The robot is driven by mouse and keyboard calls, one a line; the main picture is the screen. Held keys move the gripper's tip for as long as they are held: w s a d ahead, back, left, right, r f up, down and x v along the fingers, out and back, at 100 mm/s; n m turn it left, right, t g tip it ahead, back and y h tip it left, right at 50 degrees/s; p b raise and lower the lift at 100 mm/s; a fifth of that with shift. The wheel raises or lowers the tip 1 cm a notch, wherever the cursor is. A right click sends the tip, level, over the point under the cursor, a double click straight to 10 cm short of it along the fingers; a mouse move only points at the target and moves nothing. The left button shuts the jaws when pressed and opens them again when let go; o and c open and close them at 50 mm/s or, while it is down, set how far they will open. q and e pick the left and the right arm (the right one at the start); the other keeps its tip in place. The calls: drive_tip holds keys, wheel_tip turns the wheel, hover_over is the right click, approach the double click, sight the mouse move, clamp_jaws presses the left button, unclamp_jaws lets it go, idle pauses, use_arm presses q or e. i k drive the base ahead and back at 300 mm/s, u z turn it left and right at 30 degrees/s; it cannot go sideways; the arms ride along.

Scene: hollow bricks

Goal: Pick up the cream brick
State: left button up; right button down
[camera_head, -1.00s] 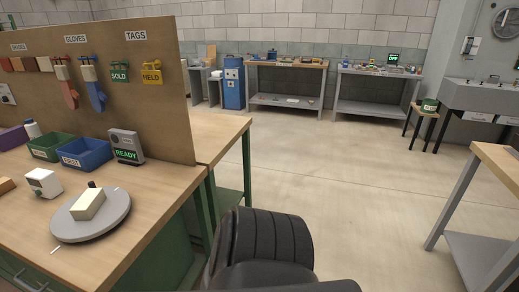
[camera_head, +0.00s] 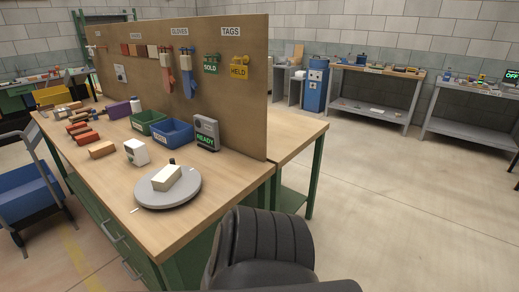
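The cream brick (camera_head: 167,177) lies on a round grey turntable (camera_head: 181,193) near the front right corner of the wooden workbench (camera_head: 217,200). A small dark knob (camera_head: 172,162) shows just behind the brick. Neither of my grippers is in view. A black ribbed shape, probably part of my own body, fills the bottom centre.
A white box (camera_head: 136,152), a blue bin (camera_head: 172,133), a green bin (camera_head: 148,121) and a READY display (camera_head: 207,134) stand behind the turntable. Several reddish bricks (camera_head: 84,133) lie further left. A blue cart (camera_head: 28,190) stands at the left. Floor is clear at right.

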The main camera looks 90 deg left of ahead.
sight(169, 176)
drive_tip(key=u, duration=3)
drive_tip(key=i, duration=0.4)
